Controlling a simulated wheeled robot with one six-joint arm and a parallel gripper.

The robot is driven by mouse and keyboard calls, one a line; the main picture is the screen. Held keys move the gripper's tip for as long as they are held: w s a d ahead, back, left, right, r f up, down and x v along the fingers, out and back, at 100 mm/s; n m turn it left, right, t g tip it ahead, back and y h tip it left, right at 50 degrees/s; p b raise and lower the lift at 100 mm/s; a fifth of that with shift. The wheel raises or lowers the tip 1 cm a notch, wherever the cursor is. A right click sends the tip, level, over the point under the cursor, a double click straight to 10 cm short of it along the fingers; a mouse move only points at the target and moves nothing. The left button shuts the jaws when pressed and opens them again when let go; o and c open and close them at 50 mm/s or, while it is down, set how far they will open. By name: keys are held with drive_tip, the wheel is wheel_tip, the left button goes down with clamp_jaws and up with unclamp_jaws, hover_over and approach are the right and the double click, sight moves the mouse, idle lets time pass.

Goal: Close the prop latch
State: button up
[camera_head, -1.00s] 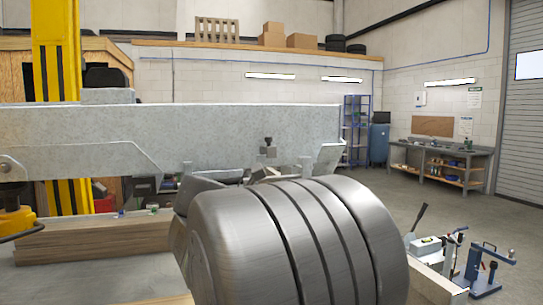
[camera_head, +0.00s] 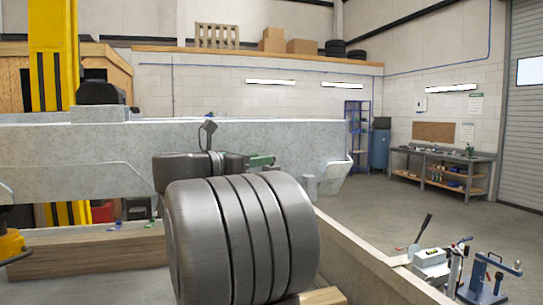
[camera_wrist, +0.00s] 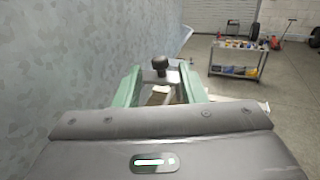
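The prop latch shows in the wrist view as a black round knob (camera_wrist: 160,62) on a small pale metal fitting, beside the galvanized trailer beam (camera_wrist: 70,60). My gripper (camera_wrist: 160,72) has its two green fingers spread apart, one on each side of the fitting, with the knob near the fingertips. I cannot tell whether the fingers touch it. In the head view my gripper (camera_head: 262,160) is a small green shape against the face of the trailer beam (camera_head: 80,150). The latch is not clearly visible there; my arm and gripper are in front of that area.
The beam's angled end bracket (camera_head: 335,177) is just right of my gripper. A wooden timber (camera_head: 90,248) lies at lower left. Blue and grey equipment (camera_head: 487,280) stands on the floor at lower right. The workbench (camera_head: 440,170) is far off, with open floor before it.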

drive_tip(key=shift+p+x, duration=0.35)
drive_tip(key=shift+x, duration=2.25)
clamp_jaws()
